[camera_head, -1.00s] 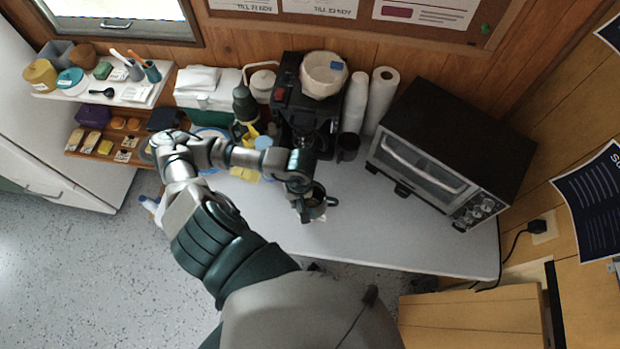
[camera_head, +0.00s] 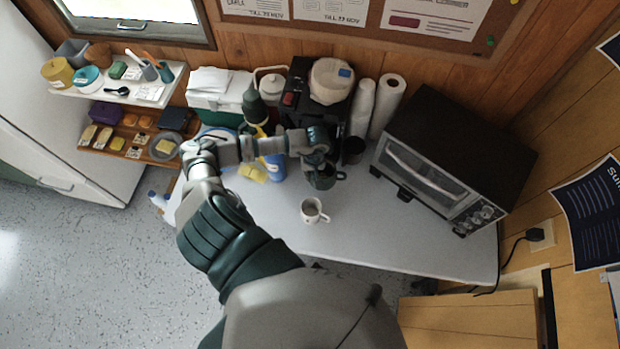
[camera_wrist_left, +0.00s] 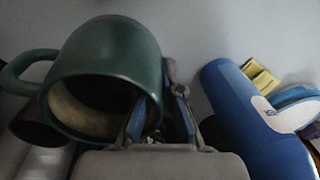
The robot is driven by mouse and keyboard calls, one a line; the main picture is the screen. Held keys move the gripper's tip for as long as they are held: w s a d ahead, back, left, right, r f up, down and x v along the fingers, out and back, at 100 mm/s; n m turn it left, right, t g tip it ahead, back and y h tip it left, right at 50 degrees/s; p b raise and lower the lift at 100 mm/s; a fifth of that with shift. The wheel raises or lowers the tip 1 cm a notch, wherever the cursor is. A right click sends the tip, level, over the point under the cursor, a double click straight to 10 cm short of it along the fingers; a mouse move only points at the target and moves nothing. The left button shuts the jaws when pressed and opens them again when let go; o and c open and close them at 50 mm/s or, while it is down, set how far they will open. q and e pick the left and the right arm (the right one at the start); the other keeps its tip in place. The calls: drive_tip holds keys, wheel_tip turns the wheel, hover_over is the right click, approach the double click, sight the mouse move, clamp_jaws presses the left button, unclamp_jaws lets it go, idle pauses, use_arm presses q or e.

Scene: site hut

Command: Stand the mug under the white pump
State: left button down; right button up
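A dark green mug (camera_head: 325,180) is in my left gripper (camera_head: 318,163), in front of the black coffee machine (camera_head: 300,90). In the left wrist view the mug (camera_wrist_left: 110,65) is tilted, its handle to the left, with the fingers (camera_wrist_left: 160,110) at its rim. I cannot tell whether its base touches the table. A white container with a handle (camera_head: 270,80), possibly the white pump, stands at the back, left of the coffee machine; its lower part is hidden. A white mug (camera_head: 313,210) stands on the table nearer me. My right gripper is not in view.
A toaster oven (camera_head: 450,160) takes up the table's right side. White rolls (camera_head: 385,105) and a dark cup (camera_head: 353,150) stand beside the coffee machine. A blue bottle (camera_wrist_left: 250,115) is right of the gripper in the wrist view. The front of the table (camera_head: 390,235) is clear.

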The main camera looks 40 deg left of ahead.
use_arm(q)
wheel_tip(320, 180, down, 4)
drive_tip(key=shift+f, duration=0.15)
drive_tip(key=shift+w+a+f+p, duration=0.15)
drive_tip(key=shift+a+f+p, duration=0.05)
drive_tip(key=shift+f+p, duration=0.1)
drive_tip(key=c, duration=1.3)
unclamp_jaws()
